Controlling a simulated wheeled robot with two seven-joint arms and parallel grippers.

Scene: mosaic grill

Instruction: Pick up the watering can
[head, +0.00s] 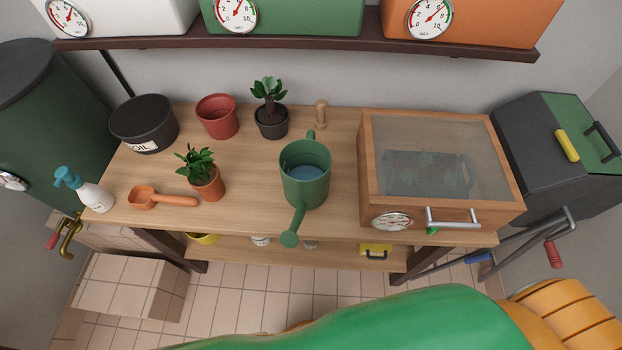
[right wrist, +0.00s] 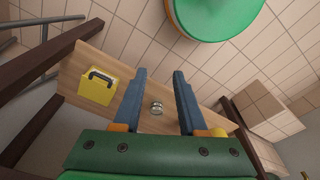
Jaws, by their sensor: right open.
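The green watering can (head: 318,190) stands upright on the wooden bench in the head view, with water visible inside. Its spout points toward the front edge and its handle is at the back. My right gripper (right wrist: 160,73) is open with nothing between its grey fingers in the right wrist view. That view faces the lower shelf and the tiled floor, and the watering can does not show there. The right gripper's fingers do not show in the head view. My left gripper is not in view.
A wooden glass-lidded box (head: 368,190) stands right of the can. A potted plant (head: 208,188), orange scoop (head: 165,198) and spray bottle (head: 95,195) are left. A dark potted plant (head: 271,125), red pot (head: 218,118) and wooden peg (head: 321,112) stand behind. A yellow box (right wrist: 97,92) sits on the lower shelf.

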